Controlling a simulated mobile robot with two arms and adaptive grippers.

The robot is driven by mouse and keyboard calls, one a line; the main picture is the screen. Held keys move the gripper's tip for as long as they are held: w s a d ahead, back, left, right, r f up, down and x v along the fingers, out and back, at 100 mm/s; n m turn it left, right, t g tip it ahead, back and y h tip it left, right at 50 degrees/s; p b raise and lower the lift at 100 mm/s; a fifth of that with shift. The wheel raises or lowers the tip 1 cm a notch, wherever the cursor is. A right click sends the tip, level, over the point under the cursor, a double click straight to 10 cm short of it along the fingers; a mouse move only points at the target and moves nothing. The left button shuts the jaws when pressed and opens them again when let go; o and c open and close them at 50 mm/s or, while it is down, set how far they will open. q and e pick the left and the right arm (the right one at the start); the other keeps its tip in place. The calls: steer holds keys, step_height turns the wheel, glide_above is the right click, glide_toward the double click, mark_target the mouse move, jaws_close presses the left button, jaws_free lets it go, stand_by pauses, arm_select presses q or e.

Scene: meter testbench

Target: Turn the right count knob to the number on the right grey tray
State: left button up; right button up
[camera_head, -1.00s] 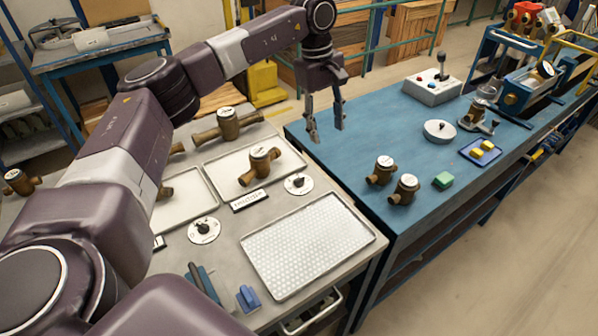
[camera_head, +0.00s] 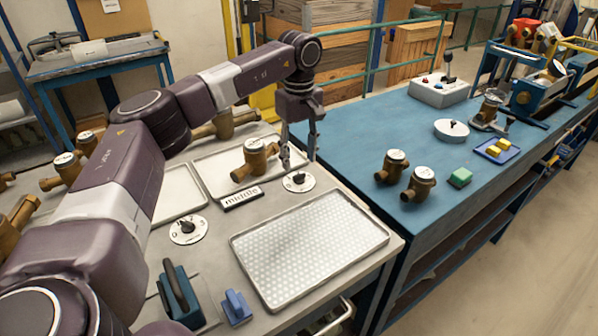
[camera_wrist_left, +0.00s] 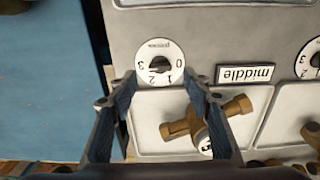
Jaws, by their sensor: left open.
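The right count knob (camera_head: 299,180) is a black knob on a round white dial, on the grey table right of the "middle" label. In the left wrist view the knob (camera_wrist_left: 159,64) has 0, 1, 2 and 3 around it; I cannot tell its pointer's direction. My left gripper (camera_head: 299,160) is open and empty, pointing down above the dial. In the left wrist view its fingertips (camera_wrist_left: 159,80) frame the knob, apart from it. The right grey tray (camera_head: 207,174) shows one brass meter (camera_head: 255,158). My right gripper is out of view.
The left count dial (camera_head: 188,228), the "middle" label (camera_head: 241,197) and a large perforated tray (camera_head: 310,245) are nearby. Blue objects (camera_head: 236,306) stand at the front. The blue bench (camera_head: 385,130) at right carries two brass meters (camera_head: 391,166) and a green block (camera_head: 460,178).

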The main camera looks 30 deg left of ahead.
mark_target(299, 174)
arm_select(q)
steer(key=shift+f, duration=2.3)
steer(key=shift+c, duration=0.4)
steer(key=c, duration=1.1)
